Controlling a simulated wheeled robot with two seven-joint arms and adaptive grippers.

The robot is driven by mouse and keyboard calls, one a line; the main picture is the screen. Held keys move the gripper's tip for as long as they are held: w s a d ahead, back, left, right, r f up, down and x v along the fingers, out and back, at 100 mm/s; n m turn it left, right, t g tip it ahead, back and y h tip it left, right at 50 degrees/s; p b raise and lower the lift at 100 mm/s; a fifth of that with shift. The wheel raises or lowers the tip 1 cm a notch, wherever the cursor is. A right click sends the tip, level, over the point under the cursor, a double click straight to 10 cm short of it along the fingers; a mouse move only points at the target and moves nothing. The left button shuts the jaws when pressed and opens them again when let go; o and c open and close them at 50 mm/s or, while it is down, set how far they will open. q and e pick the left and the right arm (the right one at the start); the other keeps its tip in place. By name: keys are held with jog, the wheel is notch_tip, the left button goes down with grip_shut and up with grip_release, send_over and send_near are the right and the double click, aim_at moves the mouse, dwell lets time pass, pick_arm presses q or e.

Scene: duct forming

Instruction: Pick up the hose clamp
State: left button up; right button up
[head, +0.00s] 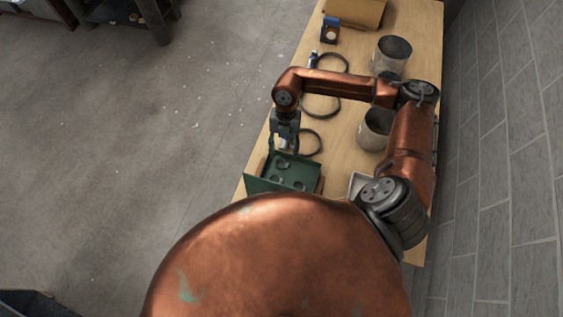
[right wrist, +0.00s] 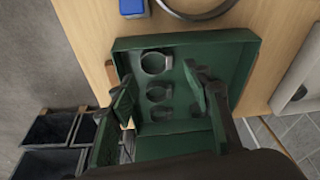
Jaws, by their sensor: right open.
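A green metal box (head: 262,184) sits on the wooden bench, with several small grey ring-shaped hose clamps (head: 283,165) in it. In the right wrist view, the box (right wrist: 240,50) holds one clamp (right wrist: 154,63) near its far wall, with more clamps in a row below it and others partly hidden by the right finger. My right gripper (head: 284,146) is over the box; its open fingers (right wrist: 160,90) stand on either side of the row, with nothing held between them. The exact height above the clamps is hard to tell. My left gripper is not in view.
Black rings (head: 319,140) lie on the bench (head: 340,150) beyond the box. Two grey metal cylinders (head: 391,55) stand along the wall side. A blue object (head: 330,30) and cardboard-coloured piece (head: 355,12) are at the far end. Dark bins (right wrist: 50,128) stand on the floor.

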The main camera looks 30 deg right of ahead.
aim_at(282, 163)
jog(key=shift+w+a+f, duration=0.1)
jog(key=shift+a+f, duration=0.1)
jog(key=shift+f, duration=0.9)
jog(key=x, duration=0.2)
jog(key=shift+f+p, duration=0.35)
jog(key=shift+f, duration=0.05)
jog(key=c, duration=0.7)
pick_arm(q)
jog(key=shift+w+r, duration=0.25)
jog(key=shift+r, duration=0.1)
pick_arm(e)
jog(key=shift+r, duration=0.1)
